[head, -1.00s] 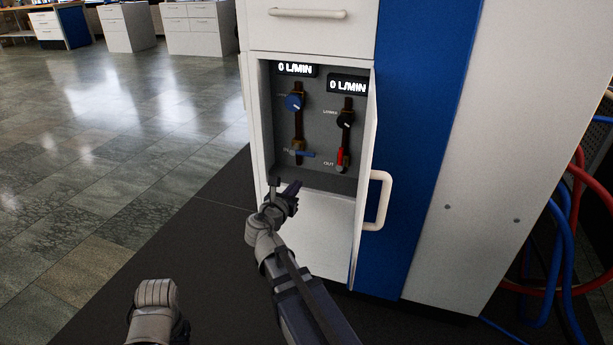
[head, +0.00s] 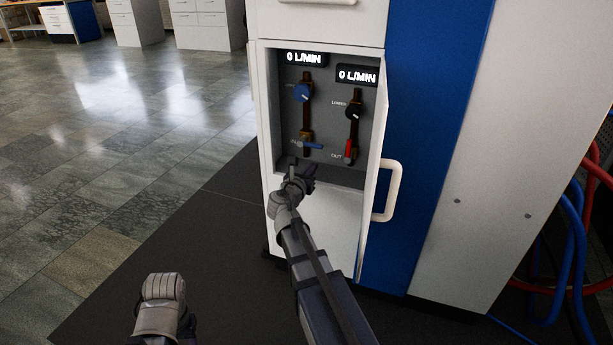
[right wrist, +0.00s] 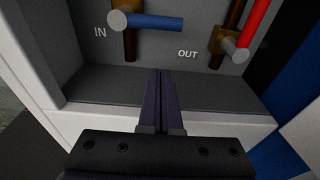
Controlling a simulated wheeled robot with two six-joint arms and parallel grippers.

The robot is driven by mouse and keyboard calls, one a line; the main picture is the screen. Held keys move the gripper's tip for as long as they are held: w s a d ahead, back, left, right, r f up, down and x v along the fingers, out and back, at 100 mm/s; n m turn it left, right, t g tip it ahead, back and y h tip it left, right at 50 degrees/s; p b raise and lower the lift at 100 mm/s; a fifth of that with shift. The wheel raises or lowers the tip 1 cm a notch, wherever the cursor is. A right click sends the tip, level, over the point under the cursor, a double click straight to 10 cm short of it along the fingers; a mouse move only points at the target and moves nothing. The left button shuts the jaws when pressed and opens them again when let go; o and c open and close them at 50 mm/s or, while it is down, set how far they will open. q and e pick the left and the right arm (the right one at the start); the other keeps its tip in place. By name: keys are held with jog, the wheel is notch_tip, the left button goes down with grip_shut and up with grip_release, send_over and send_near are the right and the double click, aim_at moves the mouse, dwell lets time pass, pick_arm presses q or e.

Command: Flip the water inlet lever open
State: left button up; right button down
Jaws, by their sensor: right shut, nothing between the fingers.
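The blue water inlet lever (head: 312,145) is at the IN label, at the foot of the left pipe in the open cabinet recess. It lies level, pointing right across the upright pipe, and shows at the top of the right wrist view (right wrist: 155,22). My right gripper (head: 310,169) is at the recess's lower front, below the lever. Its dark fingers (right wrist: 159,75) are shut with nothing between them, apart from the lever. Of my left arm, only a grey link shows at the lower left; its fingers are not visible.
The red outlet lever (head: 349,149) stands upright at OUT, to the right. Both displays above read 0 L/MIN. The open door with its white handle (head: 388,191) bounds the right side. A raised sill (right wrist: 250,128) runs along the recess's front.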

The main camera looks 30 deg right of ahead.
jog(key=x, duration=0.3)
jog(key=shift+w+r+p, duration=0.15)
jog(key=shift+r+p, duration=0.15)
jog(key=shift+r, duration=0.05)
jog(key=shift+s+a+r+p, duration=0.1)
jog(key=shift+s+r+p, duration=0.05)
jog(key=shift+r+p, duration=0.4)
jog(key=shift+s+a+r+p, duration=0.1)
jog(key=shift+s+r+p, duration=0.05)
jog(key=shift+r+p, duration=0.4)
jog(key=shift+s+a+r+p, duration=0.1)
jog(key=shift+r+p, duration=0.4)
